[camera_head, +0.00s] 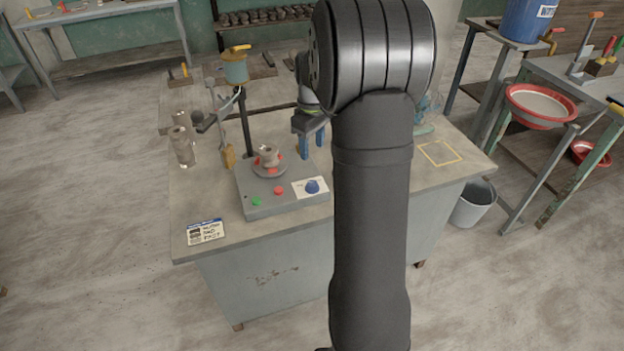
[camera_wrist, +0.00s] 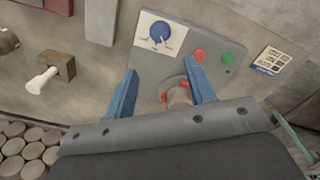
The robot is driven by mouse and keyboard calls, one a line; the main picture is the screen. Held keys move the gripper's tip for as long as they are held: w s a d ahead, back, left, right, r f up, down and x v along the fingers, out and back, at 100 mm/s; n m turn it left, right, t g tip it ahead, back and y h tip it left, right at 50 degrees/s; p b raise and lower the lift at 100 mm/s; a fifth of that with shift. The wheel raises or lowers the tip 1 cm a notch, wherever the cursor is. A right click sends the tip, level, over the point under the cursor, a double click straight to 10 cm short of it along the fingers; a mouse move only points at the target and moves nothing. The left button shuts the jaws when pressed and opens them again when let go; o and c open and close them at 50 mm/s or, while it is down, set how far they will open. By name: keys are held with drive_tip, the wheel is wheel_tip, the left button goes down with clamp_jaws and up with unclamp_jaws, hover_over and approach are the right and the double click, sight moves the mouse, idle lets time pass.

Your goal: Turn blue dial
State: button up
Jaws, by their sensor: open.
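The blue dial (camera_head: 312,187) sits on a white label plate at the right front of a grey machine (camera_head: 262,208). In the wrist view the dial (camera_wrist: 161,33) shows beyond my fingertips, slightly left of the gap between them. My gripper (camera_head: 312,138) is open, with its blue fingers pointing down above the bench behind the machine. In the wrist view my gripper (camera_wrist: 161,84) has its two blue fingers apart, with part of the clay piece (camera_wrist: 179,97) visible between them. The fingers look apart from the dial.
A red button (camera_head: 278,190) and a green button (camera_head: 257,201) are beside the dial. The clay piece (camera_head: 268,155) stands on a round turntable. A stand with a mug-like pot (camera_head: 235,68) rises behind. A printed card (camera_head: 205,232) lies at the bench's front left.

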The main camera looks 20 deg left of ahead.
sight(312, 183)
wheel_tip(312, 183, down, 13)
idle(0.3)
drive_tip(key=c, duration=1)
drive_tip(key=shift+o, duration=0.2)
drive_tip(key=shift+m, duration=0.4)
drive_tip(key=m, duration=0.3)
drive_tip(key=shift+m, duration=0.3)
drive_tip(key=m, duration=0.4)
drive_tip(key=shift+m, duration=0.3)
